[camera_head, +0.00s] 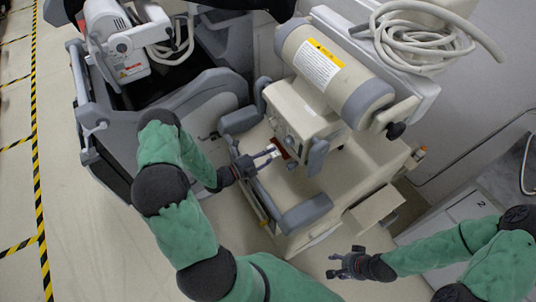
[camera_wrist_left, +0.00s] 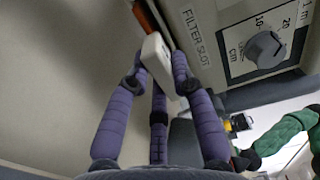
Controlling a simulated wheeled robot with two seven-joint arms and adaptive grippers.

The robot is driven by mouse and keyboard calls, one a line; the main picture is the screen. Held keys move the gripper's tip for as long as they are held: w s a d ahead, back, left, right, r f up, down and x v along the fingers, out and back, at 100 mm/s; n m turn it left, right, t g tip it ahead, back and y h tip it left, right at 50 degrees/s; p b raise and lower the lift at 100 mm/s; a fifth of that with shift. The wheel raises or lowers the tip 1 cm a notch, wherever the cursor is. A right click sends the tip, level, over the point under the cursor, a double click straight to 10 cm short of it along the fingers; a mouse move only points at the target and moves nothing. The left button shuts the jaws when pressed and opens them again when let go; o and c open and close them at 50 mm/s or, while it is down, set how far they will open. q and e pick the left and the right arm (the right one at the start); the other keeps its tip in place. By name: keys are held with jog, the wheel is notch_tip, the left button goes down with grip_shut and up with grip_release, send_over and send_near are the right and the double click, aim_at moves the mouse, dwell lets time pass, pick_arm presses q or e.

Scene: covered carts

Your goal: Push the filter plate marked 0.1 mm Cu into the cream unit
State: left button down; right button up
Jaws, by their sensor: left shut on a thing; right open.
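The cream unit (camera_head: 300,108) is a collimator box under a large cylinder on a cart; its panel (camera_wrist_left: 235,40) shows a "FILTER SLOT" label and a dial in the left wrist view. My left gripper (camera_head: 272,154) is beside the unit, shut on a white block (camera_wrist_left: 157,60), which seems to be the filter plate's handle. An orange-red strip (camera_wrist_left: 147,17) lies beyond the block along the unit's edge. I cannot tell how deep the plate sits, and its marking is unreadable. My right gripper (camera_head: 350,263) is open and empty, low at the right of the cart.
Grey handles (camera_head: 306,213) and the cart's arms surround the work area. Another grey cart (camera_head: 92,120) stands at the left. A cabinet (camera_head: 455,218) marked 2 is at the right. Coiled cable (camera_head: 425,40) lies on top. Floor at the lower left is clear.

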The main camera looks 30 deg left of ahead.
pick_arm(q)
jog(key=shift+w+d, duration=0.3)
jog(key=shift+w, duration=0.2)
jog(key=c, duration=1)
grip_release()
jog(key=v, duration=1.2)
